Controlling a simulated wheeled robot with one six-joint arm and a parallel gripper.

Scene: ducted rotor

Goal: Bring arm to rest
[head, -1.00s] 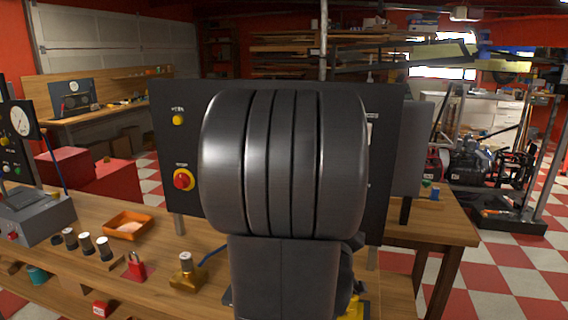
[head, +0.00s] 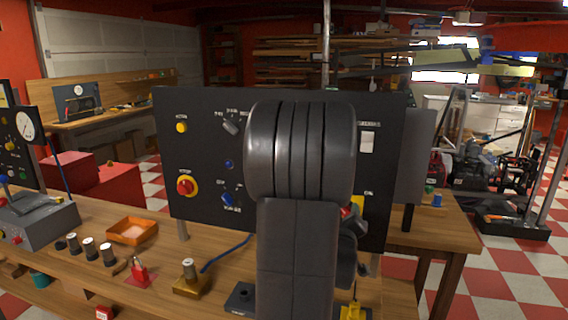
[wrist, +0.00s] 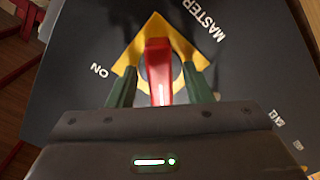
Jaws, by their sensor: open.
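In the wrist view my gripper (wrist: 160,50) is open, with one green finger on each side of a red handle (wrist: 159,75). The handle stands on a yellow plate (wrist: 154,28) marked MASTER and ON, on a dark panel (wrist: 75,85). I cannot tell whether the fingers touch the handle. A bit of the yellow plate (head: 357,204) shows just right of my arm.
The panel also carries a yellow button (head: 181,127), a red stop button (head: 186,187) and knobs. On the wooden bench (head: 215,235) are an orange tray (head: 131,231), a red padlock (head: 139,271), a brass block (head: 191,285) and several small cylinders. A grey instrument box (head: 40,222) stands at left.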

